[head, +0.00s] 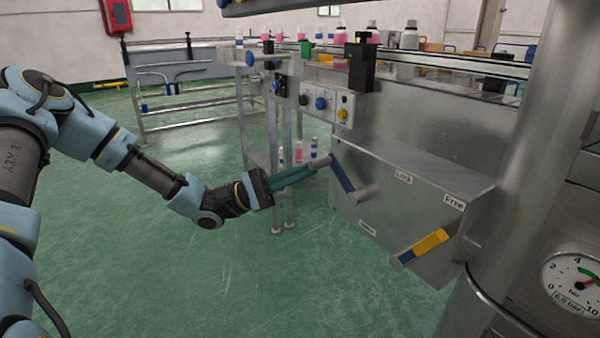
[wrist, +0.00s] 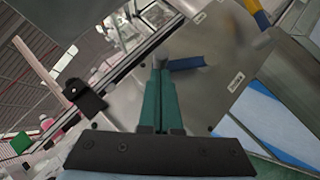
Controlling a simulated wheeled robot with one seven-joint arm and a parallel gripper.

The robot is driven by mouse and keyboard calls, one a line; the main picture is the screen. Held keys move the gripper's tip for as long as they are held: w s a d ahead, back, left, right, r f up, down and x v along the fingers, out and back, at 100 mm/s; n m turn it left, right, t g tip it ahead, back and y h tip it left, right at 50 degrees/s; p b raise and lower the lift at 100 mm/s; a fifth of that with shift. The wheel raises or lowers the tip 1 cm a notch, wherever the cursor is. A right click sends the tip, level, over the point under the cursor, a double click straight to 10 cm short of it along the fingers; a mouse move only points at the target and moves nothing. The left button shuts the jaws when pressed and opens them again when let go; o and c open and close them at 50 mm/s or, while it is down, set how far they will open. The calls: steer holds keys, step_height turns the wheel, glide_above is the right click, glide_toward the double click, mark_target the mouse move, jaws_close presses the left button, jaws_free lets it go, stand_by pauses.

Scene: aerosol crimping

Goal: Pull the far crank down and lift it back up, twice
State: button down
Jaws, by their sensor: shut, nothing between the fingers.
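The far crank (head: 343,174) has a blue arm with a grey handle peg. It slants up and to the left from its hub on the side of a steel box (head: 415,195). Its blue arm also shows in the wrist view (wrist: 187,63). My gripper (head: 311,169) has green fingers, shut together with nothing between them. Their tips are at the end of the far crank's peg; in the wrist view the fingertips (wrist: 160,70) overlap the peg. I cannot tell whether they touch. The near crank (head: 425,245), with a yellow and blue arm, slants down and to the left.
Labels are on the box, including Lock (head: 404,178) and Free (head: 453,202). A button panel (head: 325,102) is above and left of the far crank. A pressure gauge (head: 575,285) is at the right. Open green floor lies below and left of the box.

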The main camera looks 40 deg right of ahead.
steer(key=r+m+y+p, duration=0.2)
steer(key=p, duration=0.1)
steer(key=shift+s+m, duration=0.3)
steer(key=shift+m, duration=0.1)
steer(key=w+d+f+b+v, duration=0.1)
steer(key=d+v, duration=0.1)
steer(key=v, duration=1.1)
steer(key=shift+w, duration=0.2)
steer(key=shift+f, duration=0.1)
